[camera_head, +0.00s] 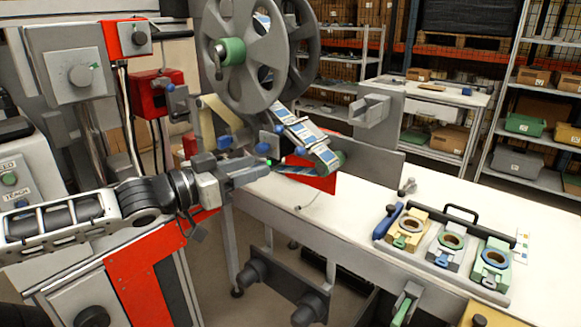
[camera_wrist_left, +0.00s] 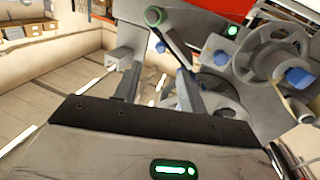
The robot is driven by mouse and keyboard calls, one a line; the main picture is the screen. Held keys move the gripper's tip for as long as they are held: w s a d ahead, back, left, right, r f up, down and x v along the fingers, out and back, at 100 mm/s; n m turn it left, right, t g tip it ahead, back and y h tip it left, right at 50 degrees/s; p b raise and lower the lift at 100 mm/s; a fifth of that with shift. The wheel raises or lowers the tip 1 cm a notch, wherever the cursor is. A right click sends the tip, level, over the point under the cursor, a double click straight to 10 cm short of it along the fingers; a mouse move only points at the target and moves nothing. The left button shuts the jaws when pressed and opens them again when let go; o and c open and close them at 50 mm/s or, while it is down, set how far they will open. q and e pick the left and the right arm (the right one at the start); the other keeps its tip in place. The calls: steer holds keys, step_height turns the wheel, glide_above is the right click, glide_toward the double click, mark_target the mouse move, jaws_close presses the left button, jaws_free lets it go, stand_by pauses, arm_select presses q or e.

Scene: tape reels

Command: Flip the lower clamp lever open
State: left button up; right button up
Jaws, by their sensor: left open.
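My left gripper (camera_head: 262,168) reaches in from the left to the labelling machine, just below the large grey reel (camera_head: 235,80). In the wrist view its two fingers (camera_wrist_left: 159,78) are apart with nothing held between them. Blue knobs (camera_head: 263,151) sit close by the fingers. The wrist view shows a blue knob (camera_wrist_left: 160,47) beyond the fingertips and another blue knob (camera_wrist_left: 222,58) to the right. A dark bar with a green round end (camera_wrist_left: 155,17) lies beyond the fingers. I cannot tell for sure which part is the lower clamp lever. My right gripper is not in view.
A strip of blue-and-white labels (camera_head: 305,130) runs down to a green roller beside the gripper. The white table (camera_head: 350,205) is mostly clear. Several clamp-like fixtures (camera_head: 445,245) stand on its right part. A red panel (camera_head: 145,275) is below my left arm.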

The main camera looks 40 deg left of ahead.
mark_target(296, 153)
arm_select(q)
steer(key=b+x, duration=0.4)
steer(key=x, duration=0.1)
steer(key=shift+w, duration=0.3)
steer(key=x, duration=0.4)
steer(key=shift+w+d+p, duration=0.1)
steer(key=shift+w+p, duration=0.05)
steer(key=shift+p, duration=0.15)
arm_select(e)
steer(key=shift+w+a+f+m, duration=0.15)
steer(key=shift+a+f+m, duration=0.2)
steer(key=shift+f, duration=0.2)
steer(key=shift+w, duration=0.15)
arm_select(q)
jaws_close()
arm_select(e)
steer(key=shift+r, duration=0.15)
